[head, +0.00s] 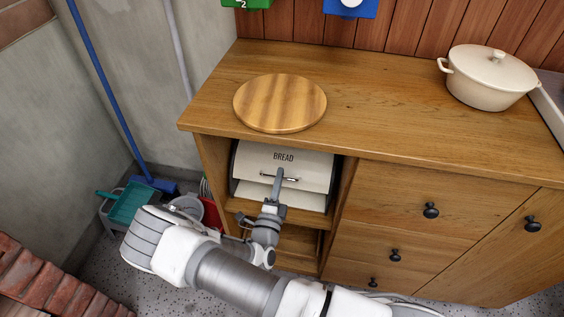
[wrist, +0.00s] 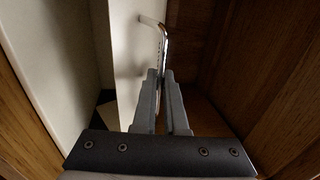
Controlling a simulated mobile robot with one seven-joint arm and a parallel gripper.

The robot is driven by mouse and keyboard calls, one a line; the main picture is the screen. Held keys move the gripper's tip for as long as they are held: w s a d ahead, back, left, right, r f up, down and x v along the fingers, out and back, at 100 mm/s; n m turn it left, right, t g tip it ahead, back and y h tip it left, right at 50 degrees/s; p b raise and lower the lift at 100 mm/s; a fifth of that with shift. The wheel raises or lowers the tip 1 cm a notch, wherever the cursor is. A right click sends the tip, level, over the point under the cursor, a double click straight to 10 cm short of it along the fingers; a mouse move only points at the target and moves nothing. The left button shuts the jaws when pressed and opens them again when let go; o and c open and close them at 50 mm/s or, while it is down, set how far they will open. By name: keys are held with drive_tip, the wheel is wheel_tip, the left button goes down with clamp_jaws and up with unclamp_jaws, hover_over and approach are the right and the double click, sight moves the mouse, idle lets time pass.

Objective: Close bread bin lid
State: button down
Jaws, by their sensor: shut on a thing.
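The cream bread bin (head: 305,200) stands in the open niche of the wooden cabinet, under the worktop. Its lid (head: 310,163) carries the word BREAD and has a thin metal handle (head: 292,179) near its lower edge. A step shows below the lid's lower edge, with a paler panel beneath. My gripper (head: 279,175) reaches up from below to the middle of the handle and is shut on it. In the wrist view, the shiny handle (wrist: 165,42) runs down between my nearly closed fingertips (wrist: 163,75), beside the cream lid (wrist: 75,60). The fingers hide part of the handle.
The niche's wooden walls stand close on both sides of the bin. A round wooden board (head: 280,103) lies on the worktop above, and a cream pot (head: 490,78) stands at right. Drawers with black knobs (head: 431,210) are right of the niche. A blue-handled broom (head: 105,85) leans at left.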

drive_tip(key=shift+t, duration=0.8)
drive_tip(key=s+f+b, duration=0.1)
drive_tip(key=f, duration=0.1)
drive_tip(key=s+f+b, duration=0.1)
drive_tip(key=f, duration=0.2)
drive_tip(key=s+f+b, duration=0.1)
drive_tip(key=f+b, duration=0.1)
drive_tip(key=shift+s+a+f, duration=0.15)
drive_tip(key=shift+s+a, duration=0.1)
drive_tip(key=shift+a, duration=0.15)
drive_tip(key=shift+s+f+t+h+b, duration=0.2)
drive_tip(key=shift+f+t+h+b, duration=0.1)
drive_tip(key=shift+f+t+b, duration=0.45)
drive_tip(key=shift+f, duration=0.1)
drive_tip(key=c, duration=1.2)
unclamp_jaws()
drive_tip(key=shift+c, duration=0.2)
drive_tip(key=p+v, duration=0.1)
drive_tip(key=v, duration=0.6)
drive_tip(key=shift+s, duration=0.3)
drive_tip(key=shift+a, duration=0.1)
